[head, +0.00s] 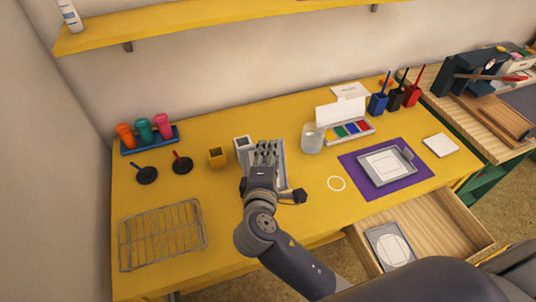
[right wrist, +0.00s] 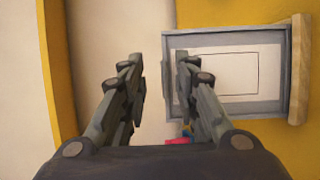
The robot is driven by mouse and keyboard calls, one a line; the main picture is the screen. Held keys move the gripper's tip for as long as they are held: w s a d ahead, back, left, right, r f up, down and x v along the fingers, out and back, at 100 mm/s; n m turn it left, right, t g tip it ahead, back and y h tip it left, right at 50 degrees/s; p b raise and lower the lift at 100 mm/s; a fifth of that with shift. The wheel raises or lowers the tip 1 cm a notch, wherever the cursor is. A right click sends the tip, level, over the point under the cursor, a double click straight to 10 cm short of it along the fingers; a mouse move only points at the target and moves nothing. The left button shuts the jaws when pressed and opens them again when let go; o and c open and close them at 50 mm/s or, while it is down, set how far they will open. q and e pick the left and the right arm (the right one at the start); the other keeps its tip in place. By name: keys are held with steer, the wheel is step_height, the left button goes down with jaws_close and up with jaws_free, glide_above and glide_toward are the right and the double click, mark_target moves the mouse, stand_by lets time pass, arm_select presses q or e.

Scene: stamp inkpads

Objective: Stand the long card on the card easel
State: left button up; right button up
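My right gripper (head: 264,148) is over the middle of the yellow table, in front of a grey framed board (head: 281,165) that looks like the card easel. The easel (right wrist: 230,39) is just right of the fingers there, with a wooden ledge (right wrist: 299,70) along one side. A white face with a thin rectangular outline (right wrist: 240,62) shows inside its frame; I cannot tell whether this is the long card. My left gripper is out of view.
A glass jar (head: 311,138) and open paint box (head: 346,130) are to the right. A purple mat (head: 412,187) bears a grey tray. A drawer (head: 440,225) stands open. A wire rack (head: 162,235) lies front left.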

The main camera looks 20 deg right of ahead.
steer(key=v, duration=1.2)
steer(key=shift+f, duration=0.1)
stand_by(0.4)
